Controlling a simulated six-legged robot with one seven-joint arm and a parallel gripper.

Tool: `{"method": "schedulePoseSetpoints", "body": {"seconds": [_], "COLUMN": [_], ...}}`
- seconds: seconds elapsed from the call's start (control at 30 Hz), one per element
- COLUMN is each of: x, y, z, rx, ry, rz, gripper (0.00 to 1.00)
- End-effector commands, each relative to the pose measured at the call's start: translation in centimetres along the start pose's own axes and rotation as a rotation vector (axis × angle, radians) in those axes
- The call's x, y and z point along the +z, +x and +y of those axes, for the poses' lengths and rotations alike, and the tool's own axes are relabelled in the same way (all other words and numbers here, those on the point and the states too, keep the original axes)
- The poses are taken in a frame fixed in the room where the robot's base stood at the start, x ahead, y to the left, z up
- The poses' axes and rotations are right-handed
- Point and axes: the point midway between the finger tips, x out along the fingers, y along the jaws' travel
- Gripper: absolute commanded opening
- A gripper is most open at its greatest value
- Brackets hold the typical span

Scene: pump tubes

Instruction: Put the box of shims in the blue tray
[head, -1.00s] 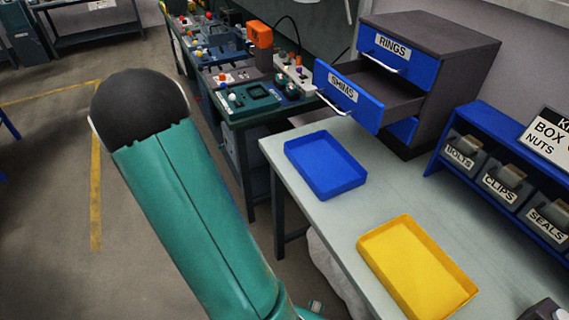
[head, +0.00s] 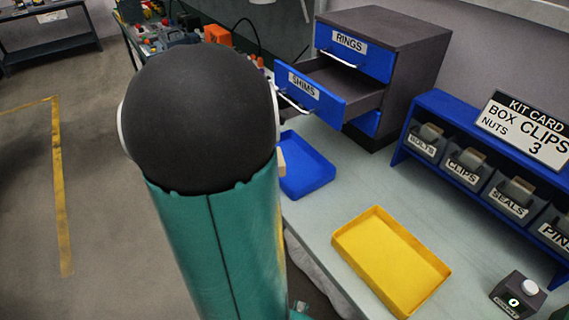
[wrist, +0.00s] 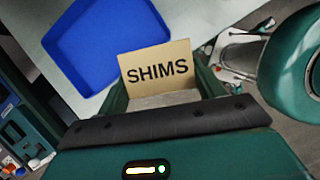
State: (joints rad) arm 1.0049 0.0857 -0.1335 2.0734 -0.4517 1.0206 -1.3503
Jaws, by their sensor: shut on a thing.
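The box of shims (wrist: 157,70) is a tan card box with "SHIMS" printed on its face in the wrist view. My gripper (wrist: 163,88) is shut on it, with a green finger at each side. In the head view the blue tray (head: 312,172) is partly hidden behind my arm. A small tan edge, likely the box, shows beside my arm there; my gripper is hidden.
The yellow tray (head: 390,262) lies nearer on the pale table. The open SHIMS drawer (head: 312,92) juts from the cabinet (head: 420,50) above the table behind the blue tray. Labelled bins (head: 465,165) stand at right, with a kit card (head: 527,130) above.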

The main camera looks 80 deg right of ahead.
Motion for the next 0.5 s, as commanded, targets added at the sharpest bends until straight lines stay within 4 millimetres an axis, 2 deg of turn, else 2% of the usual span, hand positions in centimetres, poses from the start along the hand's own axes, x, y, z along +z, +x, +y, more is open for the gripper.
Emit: {"method": "schedulePoseSetpoints", "body": {"seconds": [0.3, 0.5], "x": [1.5, 1.3], "y": [4.0, 7.8], "z": [6.2, 9.0], "rx": [-0.003, -0.005], "ry": [0.003, 0.002], "rz": [-0.001, 0.000], "gripper": [0.44, 0.44]}}
